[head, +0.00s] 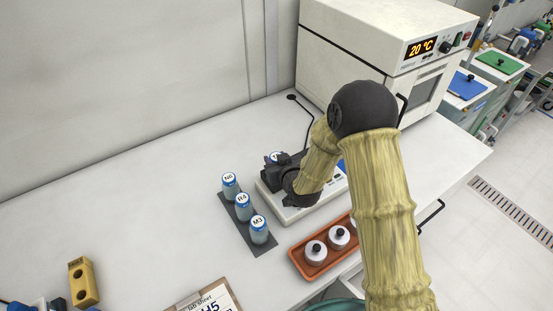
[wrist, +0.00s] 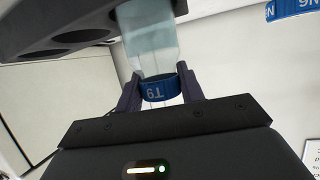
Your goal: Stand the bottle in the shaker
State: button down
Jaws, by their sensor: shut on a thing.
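The bottle is glass with a blue cap (wrist: 160,88) whose label seems to read T9. My gripper (wrist: 160,92) is shut on it at the cap, and the pale glass body (wrist: 150,45) extends away from the fingers. A dark block with round holes (wrist: 85,38), seemingly the shaker's rack, is close beside the glass; whether the bottle's far end is in a hole I cannot tell. In the head view my gripper (head: 280,170) is over a low white device (head: 292,212) with a blue panel, apparently the shaker, largely hidden by my arm.
Bottles N6 (head: 230,186), R4 (head: 244,207) and M3 (head: 259,230) stand on a dark strip (head: 236,225) left of the device. An orange tray (head: 300,264) with white pots lies in front. A white oven (head: 350,45) stands behind. The bench's left middle is clear.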

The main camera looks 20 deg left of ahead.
jog(key=c, duration=0.9)
grip_release()
jog(key=shift+r, duration=0.1)
jog(key=b+v, duration=0.2)
jog(key=v, duration=1)
jog(key=shift+r+b, duration=0.1)
jog(key=shift+b, duration=0.2)
jog(key=w+d+m+g+h, duration=0.15)
jog(key=d+h, duration=0.25)
jog(key=d, duration=0.5)
jog(key=s+d+r+m+g+h, duration=0.1)
jog(key=s+d+m+g, duration=0.1)
jog(key=s+d, duration=0.2)
jog(key=s+d+r+m+g+h, duration=0.1)
jog(key=s+d, duration=0.3)
jog(key=d, duration=0.4)
jog(key=s+d+m+g+h, duration=0.2)
jog(key=s+d+m+g, duration=0.1)
jog(key=s+d, duration=0.1)
jog(key=shift+s+d+r+g, duration=0.2)
jog(key=shift+d, duration=0.25)
jog(key=shift+s+d+r+g, duration=0.15)
jog(key=shift+s+d+r, duration=0.05)
jog(key=shift+d, duration=0.25)
